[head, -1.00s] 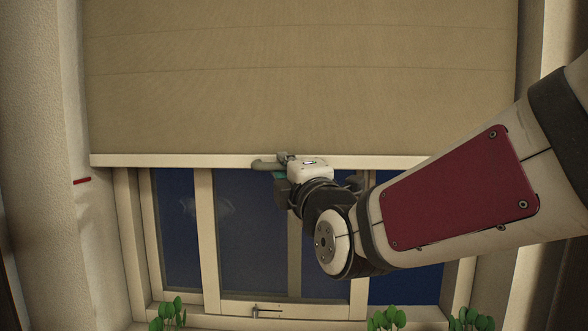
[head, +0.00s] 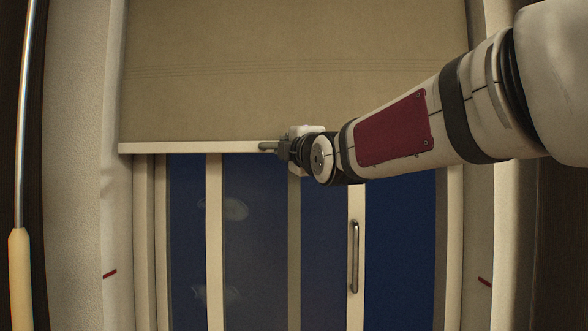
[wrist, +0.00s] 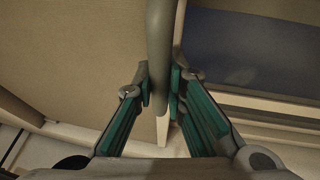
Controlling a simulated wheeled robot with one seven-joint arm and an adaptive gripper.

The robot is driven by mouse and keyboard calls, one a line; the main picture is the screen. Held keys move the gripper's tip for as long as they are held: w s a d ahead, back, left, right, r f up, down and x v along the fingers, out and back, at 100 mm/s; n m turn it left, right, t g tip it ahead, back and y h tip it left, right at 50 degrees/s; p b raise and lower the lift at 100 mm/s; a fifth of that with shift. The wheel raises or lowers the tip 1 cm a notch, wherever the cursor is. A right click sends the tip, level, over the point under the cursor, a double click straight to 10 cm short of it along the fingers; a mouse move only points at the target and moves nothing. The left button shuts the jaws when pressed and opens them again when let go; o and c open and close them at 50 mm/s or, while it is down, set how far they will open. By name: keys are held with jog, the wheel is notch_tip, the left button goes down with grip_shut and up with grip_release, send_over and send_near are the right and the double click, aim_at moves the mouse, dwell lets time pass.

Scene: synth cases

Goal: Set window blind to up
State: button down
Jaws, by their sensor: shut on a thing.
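The tan window blind (head: 290,60) covers the upper part of the window in the head view, with a straight cream bottom bar (head: 190,148). A grey handle (head: 267,147) sits at that bar. My gripper (head: 284,149) is at the handle, reaching in from the right. In the wrist view the handle (wrist: 160,45) runs between the two green-padded fingers of my gripper (wrist: 160,88), which is shut on it. The blind's fabric (wrist: 75,50) fills the left of that view. The blind's top edge is out of view.
Dark window panes (head: 255,230) show below the blind, with a vertical metal handle (head: 354,256) on the frame. Red marks show on the left wall (head: 110,273) and right wall (head: 485,281). A pole (head: 22,150) stands at far left.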

jog(key=shift+r, duration=1.55)
jog(key=c, duration=1.6)
grip_release()
jog(key=shift+f, duration=0.1)
jog(key=v, duration=1.2)
